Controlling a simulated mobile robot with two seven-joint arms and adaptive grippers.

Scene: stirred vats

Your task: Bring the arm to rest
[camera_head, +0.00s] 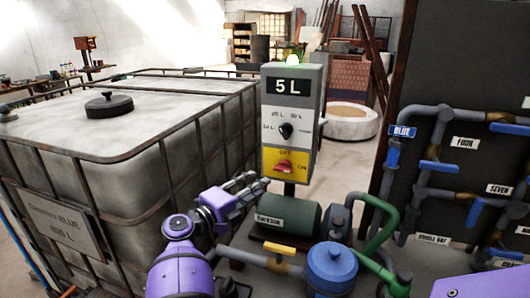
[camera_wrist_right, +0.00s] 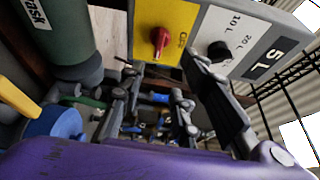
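The box has a "5 L" display (camera_head: 288,86), a black dial (camera_head: 286,131) and a red switch (camera_head: 284,166) on a yellow panel. The red switch (camera_wrist_right: 159,38) and black dial (camera_wrist_right: 218,50) also show in the right wrist view, beyond the fingers.
A large caged tank (camera_head: 120,130) with a black lid fills the left. A green pump motor (camera_head: 288,217), a blue-capped unit (camera_head: 332,268) and a yellow-handled valve (camera_head: 281,248) stand below the box. A dark panel with pipes (camera_head: 450,60) and blue handles is on the right.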

